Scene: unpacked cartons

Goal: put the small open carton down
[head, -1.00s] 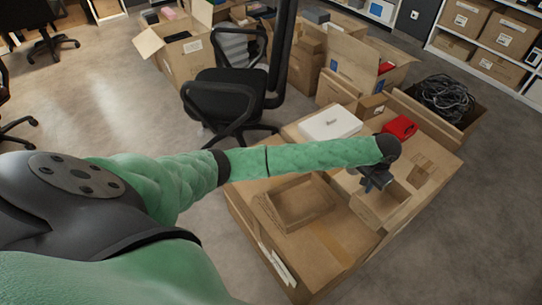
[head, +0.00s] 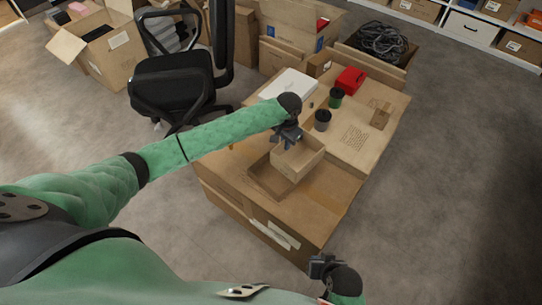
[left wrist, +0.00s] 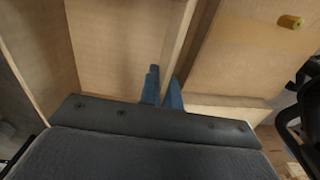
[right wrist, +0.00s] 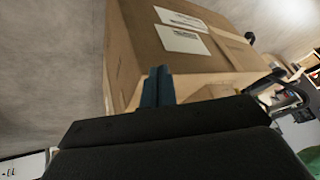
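The small open carton (head: 299,163) is in my left gripper (head: 290,142) in the head view, upright with its opening up. My left gripper is shut on one wall of it. In the left wrist view the fingers (left wrist: 163,92) sit on either side of that wall, and the carton's inside (left wrist: 115,45) shows at the left. The carton overlaps a shallow open box (head: 262,182) on the big carton top; I cannot tell whether it touches it. My right gripper (head: 322,262) is low by the near end of the big carton, its fingers (right wrist: 158,88) together and empty.
The big carton (head: 325,190) serves as a table. On it are a grey cup (head: 322,120), a green cup (head: 336,97), a red box (head: 350,80), a white box (head: 289,84) and a small brown box (head: 381,115). An office chair (head: 180,85) stands to the left. Bare carton top lies right of the held carton.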

